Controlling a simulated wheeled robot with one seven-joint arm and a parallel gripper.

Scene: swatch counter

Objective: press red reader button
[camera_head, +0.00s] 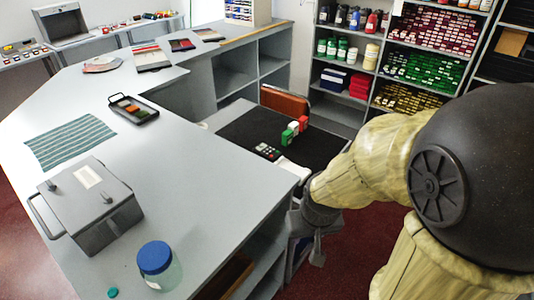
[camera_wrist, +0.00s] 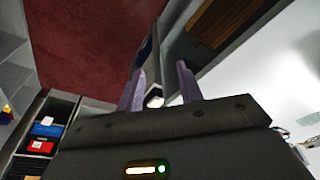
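A small dark reader (camera_head: 267,151) with light, red and green keys lies at the near edge of a black mat. Its keys are too small to single out the red button. My gripper (camera_wrist: 160,85) shows in the wrist view with two purple fingers spread apart and nothing held between them. In the head view my wrist hangs beside the counter's right end, below its top and apart from the reader; the fingers are hard to make out there. The reader is not recognisable in the wrist view.
The black mat (camera_head: 240,131) also bears green, white and red blocks (camera_head: 293,130). The grey counter (camera_head: 190,185) holds a grey box (camera_head: 92,212), a blue-lidded jar (camera_head: 158,268), a striped cloth (camera_head: 70,141) and a swatch tray (camera_head: 134,110).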

